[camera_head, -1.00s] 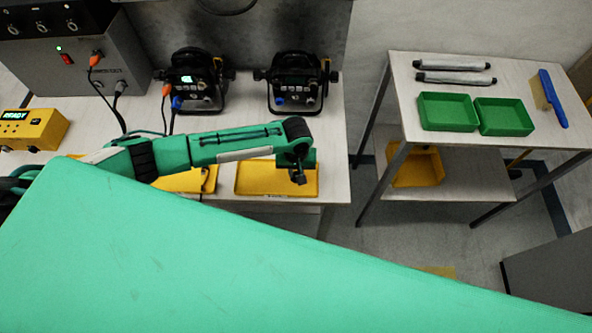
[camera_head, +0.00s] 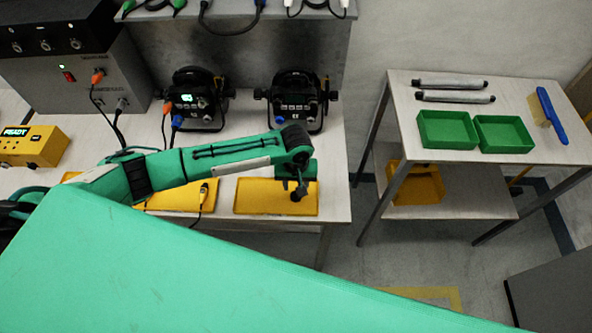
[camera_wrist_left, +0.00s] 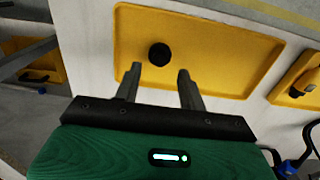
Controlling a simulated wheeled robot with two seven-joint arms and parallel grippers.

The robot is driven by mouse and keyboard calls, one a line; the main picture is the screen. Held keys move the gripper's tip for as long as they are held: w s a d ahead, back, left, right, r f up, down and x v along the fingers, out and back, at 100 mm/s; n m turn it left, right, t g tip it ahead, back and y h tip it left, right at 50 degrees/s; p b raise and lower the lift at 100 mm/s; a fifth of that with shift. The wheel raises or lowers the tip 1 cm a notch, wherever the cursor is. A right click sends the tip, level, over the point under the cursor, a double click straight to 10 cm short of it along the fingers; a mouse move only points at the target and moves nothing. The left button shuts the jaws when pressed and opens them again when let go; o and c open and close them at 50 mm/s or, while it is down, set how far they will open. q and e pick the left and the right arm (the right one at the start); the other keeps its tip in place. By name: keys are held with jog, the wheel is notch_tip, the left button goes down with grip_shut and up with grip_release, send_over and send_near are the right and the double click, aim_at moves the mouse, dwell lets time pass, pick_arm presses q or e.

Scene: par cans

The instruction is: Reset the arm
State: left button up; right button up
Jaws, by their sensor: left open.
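My left arm (camera_head: 215,158) reaches in from the left over the bench. My left gripper (camera_head: 299,192) points down above the right yellow tray (camera_head: 250,198). In the left wrist view its two fingers (camera_wrist_left: 161,76) are apart with nothing between them. A round black object (camera_wrist_left: 159,54) lies on the yellow tray (camera_wrist_left: 220,50) just beyond the fingertips, apart from them. My right gripper is not in view.
Two black par cans (camera_head: 196,100) (camera_head: 297,102) stand behind the arm, the left one lit and cabled. A grey power unit (camera_head: 80,65) and a yellow READY box (camera_head: 35,145) are at left. Green trays (camera_head: 447,130) (camera_head: 503,133) and a brush (camera_head: 551,115) lie on the right table.

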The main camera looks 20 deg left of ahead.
pick_arm(q)
notch_tip(320, 180, up, 10)
jog(key=b, duration=0.1)
jog(key=shift+b, duration=0.35)
